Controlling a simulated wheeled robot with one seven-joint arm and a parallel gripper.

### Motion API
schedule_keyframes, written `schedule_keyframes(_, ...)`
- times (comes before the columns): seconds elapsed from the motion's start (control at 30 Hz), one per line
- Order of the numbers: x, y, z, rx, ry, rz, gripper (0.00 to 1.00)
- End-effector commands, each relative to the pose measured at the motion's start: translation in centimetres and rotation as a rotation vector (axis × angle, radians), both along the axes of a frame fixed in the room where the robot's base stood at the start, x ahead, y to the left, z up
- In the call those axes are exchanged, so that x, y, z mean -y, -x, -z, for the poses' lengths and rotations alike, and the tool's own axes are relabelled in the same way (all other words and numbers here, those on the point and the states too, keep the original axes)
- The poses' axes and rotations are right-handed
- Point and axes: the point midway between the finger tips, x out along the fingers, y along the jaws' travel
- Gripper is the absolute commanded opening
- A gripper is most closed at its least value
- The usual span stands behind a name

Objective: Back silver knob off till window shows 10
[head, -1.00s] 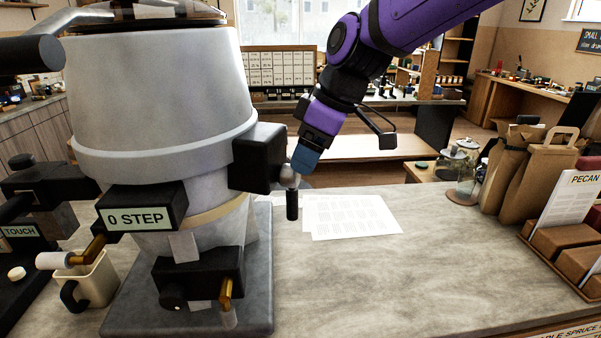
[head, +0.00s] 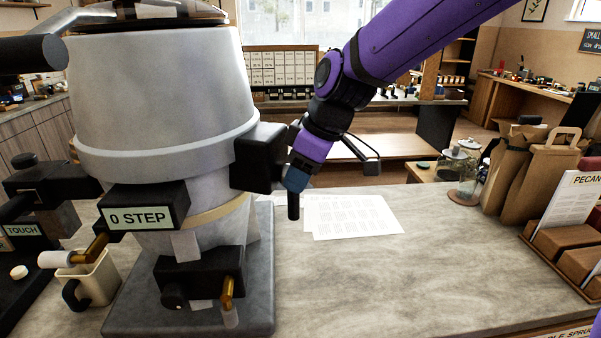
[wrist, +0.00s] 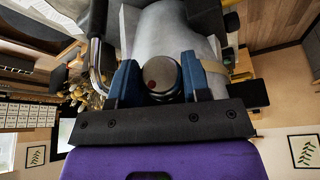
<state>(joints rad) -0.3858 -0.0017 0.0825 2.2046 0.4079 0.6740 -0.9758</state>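The silver knob (wrist: 163,76) shows end-on in the wrist view as a round face with a red dot. It sits on the black box (head: 259,158) at the right of the big grey machine, with a black handle (head: 293,205) hanging below. My gripper (head: 294,181) is at the knob, and its blue fingers mostly hide it in the head view. In the wrist view my gripper (wrist: 162,72) has a finger on each side of the knob, very close; I cannot tell whether both press on it. The window (head: 139,217) on the machine reads "0 STEP".
Printed sheets (head: 350,216) lie on the stone counter (head: 400,270) right of the machine. Paper bags (head: 530,175) and glass jars (head: 462,170) stand farther right. A cream mug (head: 97,278) is at the left below a brass spout. The counter's middle is clear.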

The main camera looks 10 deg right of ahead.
Motion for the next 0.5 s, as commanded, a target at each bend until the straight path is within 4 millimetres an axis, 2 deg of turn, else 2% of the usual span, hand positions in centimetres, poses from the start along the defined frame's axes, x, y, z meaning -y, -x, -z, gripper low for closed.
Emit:
schedule_keyframes(0.27, 0.08, -0.1, -0.01, -0.039, -0.017, 0.003, 0.2)
schedule_keyframes(0.5, 0.16, -0.27, 0.02, -0.165, -0.072, 0.003, 0.2)
